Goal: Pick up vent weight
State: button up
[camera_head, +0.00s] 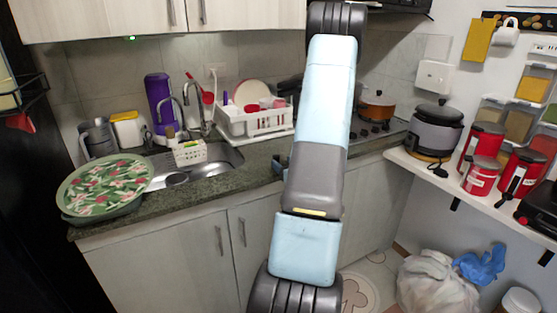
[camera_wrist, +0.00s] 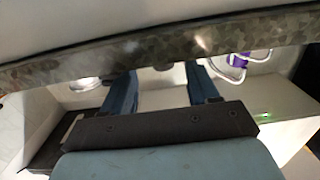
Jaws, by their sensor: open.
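I cannot make out a vent weight for certain in either view. A dark-lidded grey cooker (camera_head: 435,130) stands on the white shelf at the right in the head view, with a small knob-like part on its lid. An orange pot with a lid (camera_head: 378,105) sits on the stove behind my arm. My gripper (camera_wrist: 161,80) shows in the wrist view with its two blue fingers well apart and nothing seen between them. It is close to the speckled counter edge. In the head view my arm hides most of the gripper.
A granite counter (camera_head: 215,183) holds a floral tray (camera_head: 105,186), a sink and a white dish rack (camera_head: 255,118). Red canisters (camera_head: 481,175) crowd the right shelf (camera_head: 415,166). A white bag (camera_head: 436,282) lies on the floor below. The wrist view appears upside down.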

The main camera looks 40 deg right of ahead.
aim_at(278, 158)
jog(key=shift+x, duration=2.7)
jog(key=shift+a+r, duration=0.1)
jog(key=shift+r, duration=0.1)
jog(key=shift+c, duration=0.3)
grip_shut()
jog(key=shift+r, duration=0.1)
